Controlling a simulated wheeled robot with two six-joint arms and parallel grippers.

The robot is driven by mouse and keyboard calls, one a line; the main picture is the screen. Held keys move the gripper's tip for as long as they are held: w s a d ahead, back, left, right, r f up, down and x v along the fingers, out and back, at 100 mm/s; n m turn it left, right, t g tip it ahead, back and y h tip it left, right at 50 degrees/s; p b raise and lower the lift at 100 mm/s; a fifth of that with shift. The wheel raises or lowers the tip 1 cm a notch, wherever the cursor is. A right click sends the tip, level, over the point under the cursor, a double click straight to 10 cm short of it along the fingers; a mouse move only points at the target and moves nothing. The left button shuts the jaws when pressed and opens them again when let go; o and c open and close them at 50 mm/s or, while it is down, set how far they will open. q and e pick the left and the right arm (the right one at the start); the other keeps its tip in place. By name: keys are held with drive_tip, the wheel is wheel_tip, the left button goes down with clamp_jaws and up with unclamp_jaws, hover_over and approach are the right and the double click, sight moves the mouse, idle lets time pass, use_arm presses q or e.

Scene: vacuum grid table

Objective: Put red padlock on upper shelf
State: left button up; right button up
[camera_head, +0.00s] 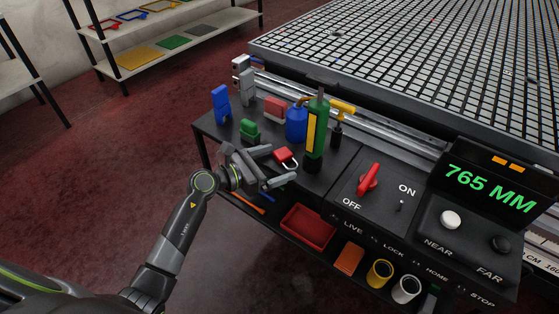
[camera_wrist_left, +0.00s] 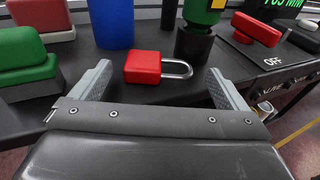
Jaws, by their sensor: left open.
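The red padlock (camera_head: 281,154) with a silver shackle lies on the black upper shelf (camera_head: 315,178) of the side stand. In the left wrist view the padlock (camera_wrist_left: 142,67) lies flat with its shackle pointing right. My left gripper (camera_head: 268,168) is open beside the shelf's front edge. In the left wrist view its two fingers (camera_wrist_left: 155,82) stand on either side of the padlock, with the padlock just beyond and between the tips. The fingers do not hold it. My right gripper is not in view.
A green bottle (camera_head: 316,140) and a blue canister (camera_head: 296,122) stand just behind the padlock. A green block (camera_head: 249,129) and a blue clamp (camera_head: 221,103) are to the left. A red rotary switch (camera_head: 369,179) sits to the right. A red tray (camera_head: 307,228) is on the lower shelf.

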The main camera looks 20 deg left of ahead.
use_arm(q)
drive_tip(key=v, duration=1)
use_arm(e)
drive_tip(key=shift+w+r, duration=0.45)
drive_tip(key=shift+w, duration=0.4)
use_arm(q)
drive_tip(key=shift+s+a+f, duration=0.1)
drive_tip(key=shift+a, duration=0.05)
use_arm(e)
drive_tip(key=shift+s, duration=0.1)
